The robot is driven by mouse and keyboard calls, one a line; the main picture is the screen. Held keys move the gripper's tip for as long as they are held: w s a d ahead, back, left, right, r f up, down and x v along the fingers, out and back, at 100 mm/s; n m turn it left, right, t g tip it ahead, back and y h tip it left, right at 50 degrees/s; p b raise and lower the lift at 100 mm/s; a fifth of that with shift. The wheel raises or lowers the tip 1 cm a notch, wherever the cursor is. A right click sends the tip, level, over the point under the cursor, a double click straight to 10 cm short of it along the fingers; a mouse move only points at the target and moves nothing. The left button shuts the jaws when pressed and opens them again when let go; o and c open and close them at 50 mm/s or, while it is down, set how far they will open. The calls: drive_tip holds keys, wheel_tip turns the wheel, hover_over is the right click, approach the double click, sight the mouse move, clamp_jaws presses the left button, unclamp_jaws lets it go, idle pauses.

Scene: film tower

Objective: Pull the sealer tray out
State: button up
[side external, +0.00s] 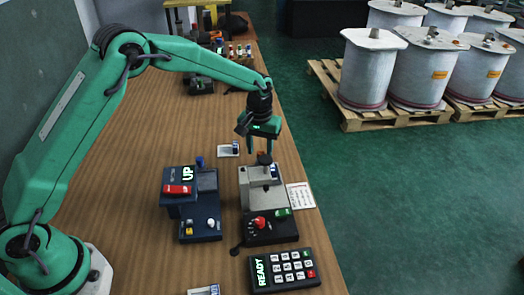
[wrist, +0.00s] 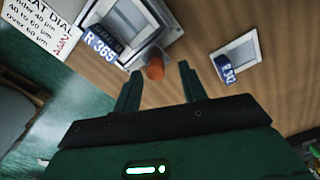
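The sealer is the grey machine (side external: 261,186) on a black base with a red dial, at the bench's right edge. At its far end, in the wrist view, is a grey-framed tray (wrist: 158,33) holding a dark piece labelled R 365 (wrist: 100,43). An orange-brown knob (wrist: 155,69) stands out at that end. My gripper (side external: 263,151) points down over the sealer's far end. In the wrist view its fingers (wrist: 160,78) are apart, with the knob showing between their tips. I cannot tell whether either finger touches it.
A dark blue machine marked UP (side external: 190,210) stands left of the sealer. A keypad marked READY (side external: 283,270) is nearer the camera. A white holder with a blue label (wrist: 236,60) lies beyond the sealer. A heat dial card (side external: 301,195) lies at right. Bare wood is at left.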

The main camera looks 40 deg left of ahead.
drive_tip(key=shift+d, duration=0.1)
drive_tip(key=shift+r, duration=3.9)
drive_tip(key=shift+s, duration=0.1)
drive_tip(key=s+a+r+m+t, duration=0.1)
drive_tip(key=s+a+r, duration=0.2)
drive_tip(key=s+r, duration=0.4)
drive_tip(key=s+a+r+m+t, duration=0.1)
drive_tip(key=s+a+r+t, duration=0.1)
drive_tip(key=s+r, duration=0.5)
drive_tip(key=s+a+t, duration=0.1)
drive_tip(key=s+a, duration=0.1)
drive_tip(key=s, duration=0.7)
drive_tip(key=s+a+m+t, duration=0.1)
drive_tip(key=s+a, duration=0.1)
drive_tip(key=s, duration=0.7)
drive_tip(key=shift+s+f+m, duration=0.3)
drive_tip(key=shift+s, duration=0.1)
